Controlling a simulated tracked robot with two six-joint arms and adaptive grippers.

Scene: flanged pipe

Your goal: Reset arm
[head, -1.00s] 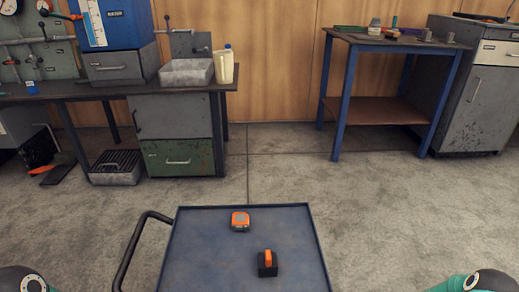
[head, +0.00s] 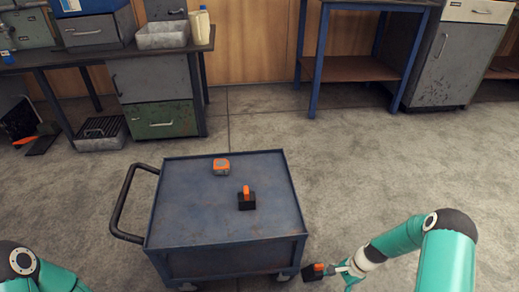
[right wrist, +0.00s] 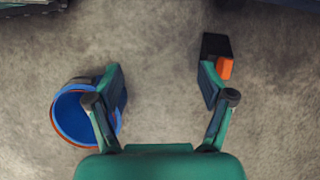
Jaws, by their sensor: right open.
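My right gripper (head: 343,269) is low at the right front of the cart in the head view. In the right wrist view its two fingers are wide apart (right wrist: 158,75), with only floor between them. A black block with an orange part (right wrist: 217,56) shows by the right fingertip there. It also appears beside the gripper in the head view (head: 316,271); I cannot tell if it touches the finger. My left arm shows at the lower left of the head view, but its gripper is out of frame.
A blue-grey cart (head: 180,215) carries an orange-grey device (head: 221,166) and a black block with an orange handle (head: 246,199). A blue round container (right wrist: 72,115) lies under the left finger. A workbench (head: 75,75) and a blue-legged table (head: 318,60) stand behind.

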